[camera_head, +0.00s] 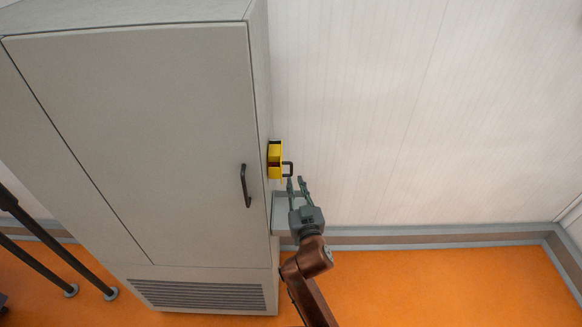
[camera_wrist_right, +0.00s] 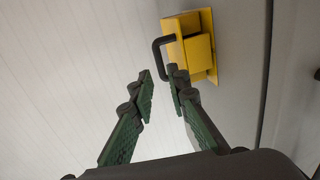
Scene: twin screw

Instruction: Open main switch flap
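The main switch flap (camera_head: 274,154) is a yellow box on the right side of the grey cabinet. It carries a dark bracket-shaped handle (camera_head: 288,168), which also shows in the right wrist view (camera_wrist_right: 157,60). In the right wrist view the yellow flap (camera_wrist_right: 196,47) is at the upper right. My right gripper (camera_head: 297,180) is open and empty, just below the handle in the head view. In the wrist view its green-padded fingers (camera_wrist_right: 160,90) are spread apart just short of the handle. My left gripper is not in view.
The grey cabinet (camera_head: 140,130) has a front door with a black handle (camera_head: 245,186) and a vent (camera_head: 200,295) at its base. A white wall (camera_head: 420,110) stands behind. Orange floor (camera_head: 450,290) is clear at right. Dark poles (camera_head: 60,250) stand at left.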

